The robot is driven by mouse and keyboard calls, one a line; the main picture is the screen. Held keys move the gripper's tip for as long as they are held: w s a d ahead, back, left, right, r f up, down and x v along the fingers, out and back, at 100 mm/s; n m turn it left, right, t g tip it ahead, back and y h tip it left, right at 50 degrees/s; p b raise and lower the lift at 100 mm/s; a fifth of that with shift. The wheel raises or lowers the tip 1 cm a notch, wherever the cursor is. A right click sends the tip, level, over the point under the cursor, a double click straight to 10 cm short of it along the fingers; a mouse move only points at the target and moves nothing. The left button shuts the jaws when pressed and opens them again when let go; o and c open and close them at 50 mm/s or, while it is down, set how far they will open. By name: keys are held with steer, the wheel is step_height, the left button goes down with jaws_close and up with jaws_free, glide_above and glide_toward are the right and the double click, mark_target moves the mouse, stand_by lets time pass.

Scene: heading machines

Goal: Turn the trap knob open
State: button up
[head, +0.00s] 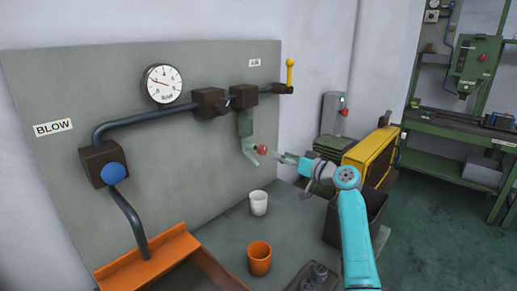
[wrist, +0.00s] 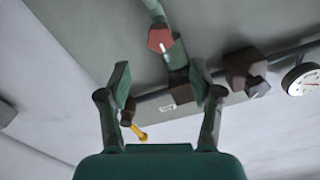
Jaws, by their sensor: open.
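The trap knob (head: 262,149) is a small red knob on the grey-green trap fitting (head: 246,126) below the pipe on the panel. In the wrist view the red knob (wrist: 160,40) appears beyond the fingertips, roughly centred between them. My gripper (head: 279,157) is just right of the knob in the head view, pointing toward it. In the wrist view my gripper (wrist: 160,78) has its two fingers spread with nothing between them. A small gap seems to separate the fingertips and the knob; contact is not visible.
A white cup (head: 259,203) and an orange cup (head: 259,258) stand on the bench below. A yellow lever (head: 289,74) is at upper right, a gauge (head: 163,84) at upper left. A blue knob (head: 113,173) and orange trough (head: 148,257) are at left.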

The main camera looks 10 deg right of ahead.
mark_target(265, 150)
steer(key=x, duration=0.9)
steer(key=shift+w+a, duration=0.1)
steer(key=c, duration=1.2)
